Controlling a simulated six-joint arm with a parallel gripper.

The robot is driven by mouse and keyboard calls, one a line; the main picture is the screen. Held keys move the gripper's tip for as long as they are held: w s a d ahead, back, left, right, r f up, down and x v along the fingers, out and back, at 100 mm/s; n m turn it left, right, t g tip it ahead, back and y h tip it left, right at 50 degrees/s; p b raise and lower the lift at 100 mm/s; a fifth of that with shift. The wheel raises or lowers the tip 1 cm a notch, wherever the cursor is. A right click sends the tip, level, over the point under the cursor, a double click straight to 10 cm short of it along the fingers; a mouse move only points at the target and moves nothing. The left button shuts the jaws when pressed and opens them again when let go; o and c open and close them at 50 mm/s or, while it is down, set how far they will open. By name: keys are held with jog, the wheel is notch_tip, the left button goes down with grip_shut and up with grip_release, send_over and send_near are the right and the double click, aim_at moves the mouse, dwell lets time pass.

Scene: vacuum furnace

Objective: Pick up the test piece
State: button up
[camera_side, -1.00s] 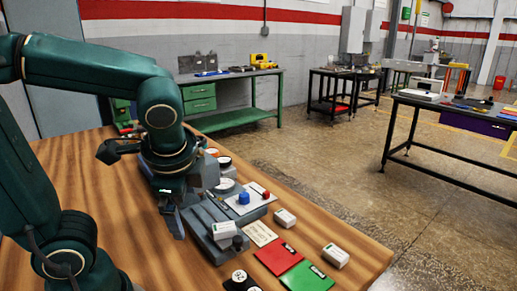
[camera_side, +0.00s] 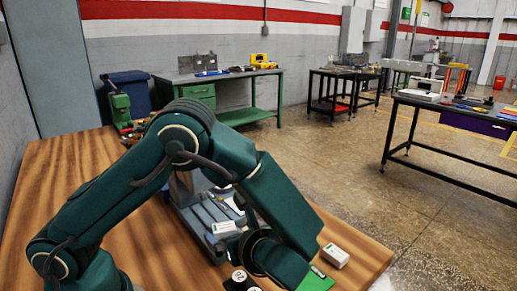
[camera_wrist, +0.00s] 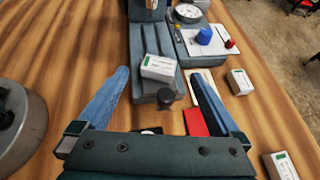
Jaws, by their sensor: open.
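I cannot tell for sure which thing is the test piece. A white box with a green label (camera_wrist: 158,68) lies on the grey stepped fixture (camera_wrist: 149,92); it also shows in the side view (camera_side: 224,227). A short black cylinder (camera_wrist: 165,99) stands just in front of that box. My gripper (camera_wrist: 159,73) is open and empty in the wrist view. Its blue fingers flank the box and the cylinder in the picture, and no contact shows. In the side view my arm hides the gripper.
Two more white boxes (camera_wrist: 240,82) (camera_wrist: 281,166) lie to the right. A red card (camera_wrist: 196,121) lies near the right finger. A white plate with a blue knob (camera_wrist: 204,36) and a red knob (camera_wrist: 230,43) sits behind, near a round dial (camera_wrist: 187,13). Bare wooden table (camera_wrist: 55,45) lies left.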

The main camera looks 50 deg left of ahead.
aim_at(225, 228)
jog(key=shift+x, duration=2.1)
jog(key=shift+s, duration=0.1)
grip_shut()
